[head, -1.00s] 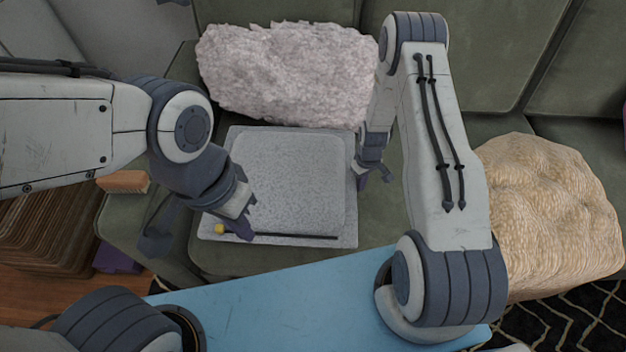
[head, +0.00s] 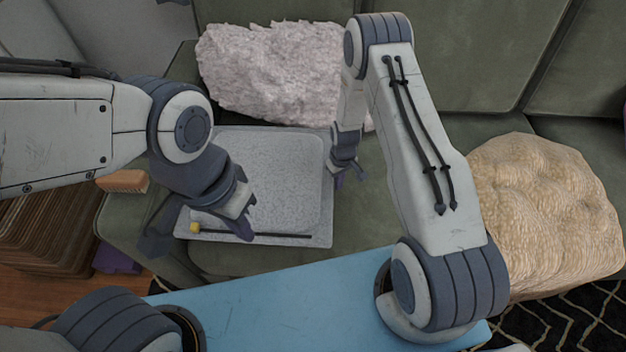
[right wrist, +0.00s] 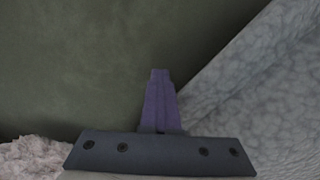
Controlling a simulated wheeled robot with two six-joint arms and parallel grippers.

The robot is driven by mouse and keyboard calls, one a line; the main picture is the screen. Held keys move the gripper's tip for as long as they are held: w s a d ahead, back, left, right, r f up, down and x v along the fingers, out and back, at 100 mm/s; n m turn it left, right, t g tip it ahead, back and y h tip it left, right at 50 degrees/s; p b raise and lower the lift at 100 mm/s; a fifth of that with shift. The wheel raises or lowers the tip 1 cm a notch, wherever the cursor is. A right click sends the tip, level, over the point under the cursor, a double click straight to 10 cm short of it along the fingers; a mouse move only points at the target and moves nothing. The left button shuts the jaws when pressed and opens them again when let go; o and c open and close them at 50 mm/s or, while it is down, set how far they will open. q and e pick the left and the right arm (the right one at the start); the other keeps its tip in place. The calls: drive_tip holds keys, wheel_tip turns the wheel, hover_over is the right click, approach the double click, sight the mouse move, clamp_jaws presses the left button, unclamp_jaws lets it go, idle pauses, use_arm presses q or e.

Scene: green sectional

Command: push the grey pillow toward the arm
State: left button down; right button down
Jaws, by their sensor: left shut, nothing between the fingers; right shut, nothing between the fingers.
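The grey pillow (head: 275,165), a flat speckled square, lies on the green sofa seat, with a dark rod (head: 272,236) and a small yellow block (head: 194,228) at its front edge. My right gripper (head: 350,176) is shut and empty at the pillow's right side, low by the seat; contact is hard to tell. In the right wrist view its purple fingers (right wrist: 160,95) are together, with the pillow (right wrist: 270,90) close on the right. My left gripper (head: 240,210) is shut and empty over the pillow's front left part. The sofa arm (head: 128,222) is at the left.
A fluffy pale pillow (head: 265,75) leans at the back, partly behind my right arm. A tan pillow (head: 545,215) is at the right. A blue surface (head: 290,310) lies in front. An orange-brown block (head: 123,182) sits at the left.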

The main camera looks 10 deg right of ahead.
drive_tip(key=shift+w+a, duration=0.1)
drive_tip(key=shift+a, duration=0.15)
drive_tip(key=shift+s+d, duration=0.2)
drive_tip(key=shift+d, duration=0.55)
drive_tip(key=shift+s+d, duration=0.25)
drive_tip(key=shift+d, duration=0.45)
drive_tip(key=shift+s+d, duration=0.2)
drive_tip(key=shift+d, duration=0.55)
drive_tip(key=shift+p, duration=0.35)
wheel_tip(320, 180, up, 14)
drive_tip(key=p, duration=1)
drive_tip(key=shift+p, duration=0.4)
